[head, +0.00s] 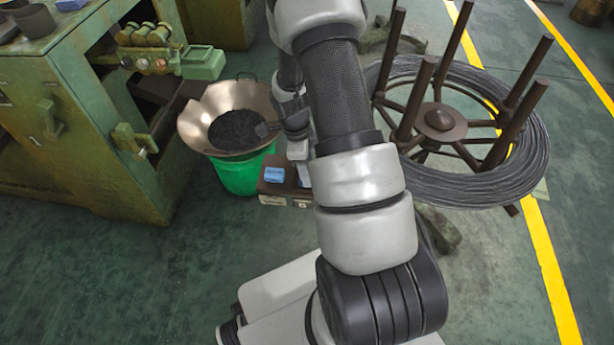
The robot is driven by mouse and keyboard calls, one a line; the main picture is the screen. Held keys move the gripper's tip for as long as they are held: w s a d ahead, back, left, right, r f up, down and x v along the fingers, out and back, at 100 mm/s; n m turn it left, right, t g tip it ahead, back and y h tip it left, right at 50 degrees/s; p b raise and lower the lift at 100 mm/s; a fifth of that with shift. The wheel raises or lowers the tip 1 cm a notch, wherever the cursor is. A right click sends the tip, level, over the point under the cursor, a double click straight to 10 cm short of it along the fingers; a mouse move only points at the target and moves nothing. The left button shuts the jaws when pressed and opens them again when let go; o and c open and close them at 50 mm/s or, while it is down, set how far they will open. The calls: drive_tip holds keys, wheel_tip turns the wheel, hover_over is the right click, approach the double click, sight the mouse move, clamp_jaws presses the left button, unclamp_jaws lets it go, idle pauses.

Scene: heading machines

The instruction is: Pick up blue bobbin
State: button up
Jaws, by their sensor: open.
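A small blue item (274,174) lies on a low brown box (272,188) on the floor, just right of the green bucket. It looks blocky, and I cannot tell for sure that it is the blue bobbin. My gripper (303,178) points down over the right part of the box, to the right of the blue item and apart from it. It is open. My own arm hides part of the gripper and the right end of the box, so I cannot see what is between the fingers.
A wide metal pan (200,105) with dark bits sits on a green bucket (240,178), close left of my gripper. A green machine (75,130) stands at the left. A wire coil on a posted reel (490,185) stands at the right. The floor at lower left is clear.

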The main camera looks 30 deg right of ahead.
drive_tip(key=shift+f, duration=0.3)
drive_tip(key=c, duration=1)
drive_tip(key=shift+c, duration=0.4)
drive_tip(key=shift+r, duration=0.2)
